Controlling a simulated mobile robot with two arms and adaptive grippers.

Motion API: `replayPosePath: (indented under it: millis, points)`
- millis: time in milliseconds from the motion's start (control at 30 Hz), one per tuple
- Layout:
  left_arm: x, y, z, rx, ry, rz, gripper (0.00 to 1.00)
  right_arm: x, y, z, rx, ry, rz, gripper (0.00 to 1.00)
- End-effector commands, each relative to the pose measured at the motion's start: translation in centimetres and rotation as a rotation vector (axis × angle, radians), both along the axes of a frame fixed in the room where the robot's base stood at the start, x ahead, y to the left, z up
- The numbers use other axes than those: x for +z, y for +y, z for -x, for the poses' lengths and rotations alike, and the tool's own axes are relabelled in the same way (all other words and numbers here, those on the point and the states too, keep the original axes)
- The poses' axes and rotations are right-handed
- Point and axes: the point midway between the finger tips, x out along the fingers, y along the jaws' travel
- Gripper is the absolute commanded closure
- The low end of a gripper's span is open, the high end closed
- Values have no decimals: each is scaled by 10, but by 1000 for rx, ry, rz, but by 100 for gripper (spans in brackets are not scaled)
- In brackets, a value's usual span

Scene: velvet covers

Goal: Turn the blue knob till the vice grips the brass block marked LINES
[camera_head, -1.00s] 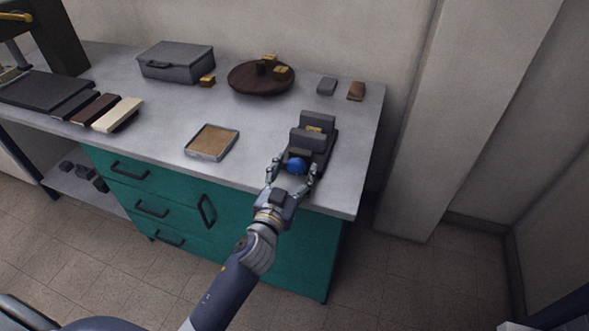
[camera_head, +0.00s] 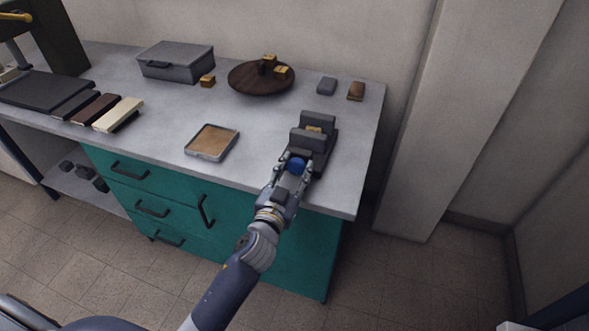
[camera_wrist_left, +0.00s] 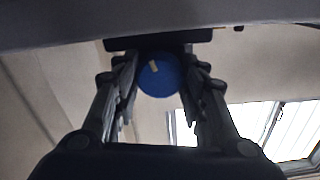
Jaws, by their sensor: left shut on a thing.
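The dark grey vice (camera_head: 318,146) stands near the right front edge of the bench. A brass block (camera_head: 314,129) sits between its jaws; its marking is too small to read, and I cannot tell whether the jaws touch it. The blue knob (camera_head: 297,165) is on the vice's near side. My left gripper (camera_head: 295,167) is shut on the knob, a finger on either side. In the left wrist view the round knob (camera_wrist_left: 159,75) shows a pale mark above its centre, between the fingers. My right gripper is in neither view.
A round dark wooden stand (camera_head: 260,80) holds brass blocks, with another brass block (camera_head: 207,81) beside the grey case (camera_head: 176,62). A shallow tray (camera_head: 212,142) lies left of the vice.

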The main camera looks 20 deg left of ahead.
Motion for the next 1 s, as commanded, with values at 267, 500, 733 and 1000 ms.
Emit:
replayPosePath:
  millis: [267, 500, 733, 1000]
  points:
    - [0, -1, 0, 0, -6, -184, 85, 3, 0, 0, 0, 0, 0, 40]
    - [0, -1, 0, -1, -14, -410, 85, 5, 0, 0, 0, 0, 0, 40]
    - [0, -2, 0, -1, -22, -627, 85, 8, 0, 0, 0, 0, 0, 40]
    - [-1, -2, 0, 0, -29, -841, 85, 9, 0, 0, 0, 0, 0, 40]
